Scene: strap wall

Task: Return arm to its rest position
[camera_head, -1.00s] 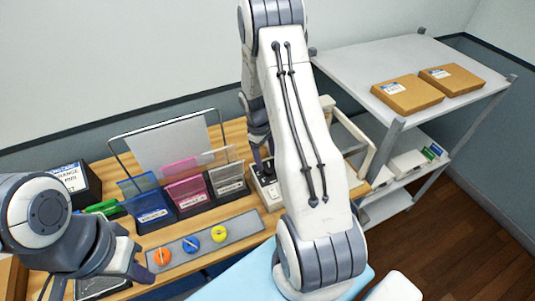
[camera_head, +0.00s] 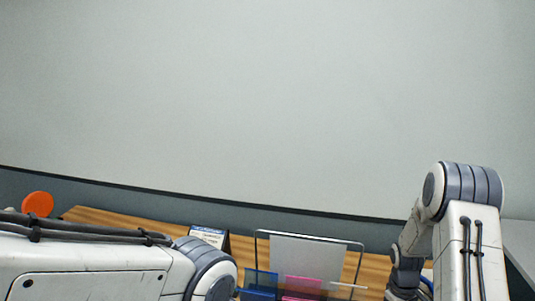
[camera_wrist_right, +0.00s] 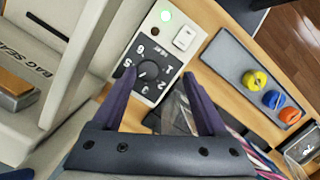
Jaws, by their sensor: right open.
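My right gripper (camera_wrist_right: 160,77) is open in the right wrist view, its two dark fingers spread over the front of a control box. I see no object held between the fingers. In the head view my right arm (camera_head: 466,230) is folded at the right, with its wrist hanging low. My left arm (camera_head: 90,265) crosses the lower left; its gripper is not visible.
A bag sealer (camera_wrist_right: 45,55) stands beside the dial. A grey tray (camera_wrist_right: 235,60) holds yellow, blue and orange discs. An orange round thing (camera_head: 37,204) shows at far left.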

